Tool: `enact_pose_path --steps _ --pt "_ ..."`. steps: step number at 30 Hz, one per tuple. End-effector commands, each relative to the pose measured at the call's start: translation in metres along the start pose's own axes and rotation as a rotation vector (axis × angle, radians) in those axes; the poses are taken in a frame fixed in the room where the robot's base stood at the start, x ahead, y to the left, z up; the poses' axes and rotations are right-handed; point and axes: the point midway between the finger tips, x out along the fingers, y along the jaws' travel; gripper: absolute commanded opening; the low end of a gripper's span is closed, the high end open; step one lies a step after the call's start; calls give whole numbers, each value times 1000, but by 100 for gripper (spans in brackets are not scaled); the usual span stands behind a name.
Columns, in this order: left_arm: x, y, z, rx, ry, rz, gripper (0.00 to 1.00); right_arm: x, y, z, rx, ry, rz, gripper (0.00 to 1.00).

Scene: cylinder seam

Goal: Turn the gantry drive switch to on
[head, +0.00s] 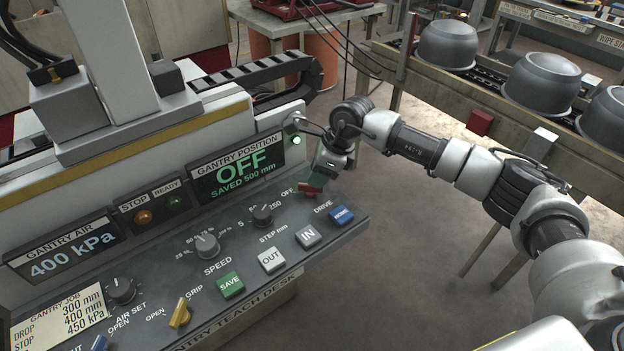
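The drive switch is a small red handle (308,191) on the teach desk (355,218), beside the OFF label and above the DRIVE label. The gantry position display (236,168) reads OFF in green, with "SAVED 500 mm" below. My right gripper (318,181) points down at the switch, its fingertips right at the handle. The gripper hides part of the switch and whatever is printed behind it. I cannot tell whether its fingers are closed on the handle or only around or touching it. My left gripper is not in view.
Near the switch are a blue button (342,215), IN button (308,236), OUT button (271,260), green SAVE button (231,285) and step knob (262,215). A black cable chain (265,72) runs behind the display. Metal pots (543,82) stand on the conveyor at right.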

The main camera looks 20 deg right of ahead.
Motion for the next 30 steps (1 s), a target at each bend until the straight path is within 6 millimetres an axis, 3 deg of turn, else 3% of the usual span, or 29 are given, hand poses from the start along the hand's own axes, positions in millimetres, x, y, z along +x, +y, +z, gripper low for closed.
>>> enact_pose_path --steps 7,18,25,30 --pt "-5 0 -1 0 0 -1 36 32 1 0 1 -1 2 36" --pt "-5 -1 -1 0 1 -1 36 38 1 0 0 -1 1 36" --pt "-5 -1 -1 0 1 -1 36 38 1 0 0 -1 1 1" --pt "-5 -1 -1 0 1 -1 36 38 1 0 0 0 2 0"
